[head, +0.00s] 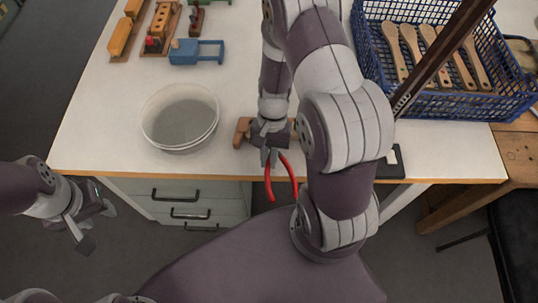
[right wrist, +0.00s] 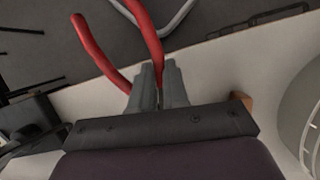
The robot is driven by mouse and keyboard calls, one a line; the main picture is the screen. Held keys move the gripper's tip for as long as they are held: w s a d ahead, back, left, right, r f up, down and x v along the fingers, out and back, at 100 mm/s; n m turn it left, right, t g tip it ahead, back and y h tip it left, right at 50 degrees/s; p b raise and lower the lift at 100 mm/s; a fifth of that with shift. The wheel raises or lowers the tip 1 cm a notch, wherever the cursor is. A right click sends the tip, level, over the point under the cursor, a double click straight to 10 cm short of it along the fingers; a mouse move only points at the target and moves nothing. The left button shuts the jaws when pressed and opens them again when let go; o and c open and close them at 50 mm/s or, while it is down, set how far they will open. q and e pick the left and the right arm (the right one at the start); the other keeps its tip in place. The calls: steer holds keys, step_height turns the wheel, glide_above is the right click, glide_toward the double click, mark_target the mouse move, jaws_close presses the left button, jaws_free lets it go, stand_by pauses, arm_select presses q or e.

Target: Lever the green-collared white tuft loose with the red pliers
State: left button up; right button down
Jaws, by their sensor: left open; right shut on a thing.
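My right gripper (head: 270,152) is shut on the red pliers (head: 270,185) at the table's front edge. Their red handles hang down past the edge. In the right wrist view the handles (right wrist: 148,35) spread away from my right gripper's fingers (right wrist: 158,88); the pliers' jaws cannot be made out. A brown wooden piece (head: 242,132) lies just behind the right gripper, partly hidden by it; its end also shows in the right wrist view (right wrist: 240,99). I cannot make out the green-collared white tuft in either view. My left gripper (head: 97,228) is open and empty, off the table's front left.
A white bowl (head: 181,118) stands left of the wooden piece. A blue basket (head: 440,103) with several wooden brushes is at the right. A black tray (head: 396,170) with a small white thing lies by the front edge. Wooden toys and a blue block (head: 190,54) stand at the back left.

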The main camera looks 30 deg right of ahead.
steer(key=shift+s+f+t, duration=0.15)
steer(key=shift+f+t, duration=0.25)
steer(key=shift+t, duration=0.1)
stand_by(1.4)
steer(key=shift+f+t+h+b, duration=0.3)
steer(key=shift+f+t+b, duration=0.1)
steer(key=shift+b, duration=0.3)
stand_by(0.7)
steer(key=shift+s+a+r, duration=0.1)
steer(key=shift+s, duration=0.05)
stand_by(0.5)
steer(key=s+a+r+p, duration=0.1)
steer(key=s+r+p, duration=0.3)
steer(key=r+p, duration=0.1)
steer(key=shift+s+a+r, duration=0.3)
steer(key=shift+r, duration=0.4)
stand_by(1.1)
steer(key=shift+w, duration=0.1)
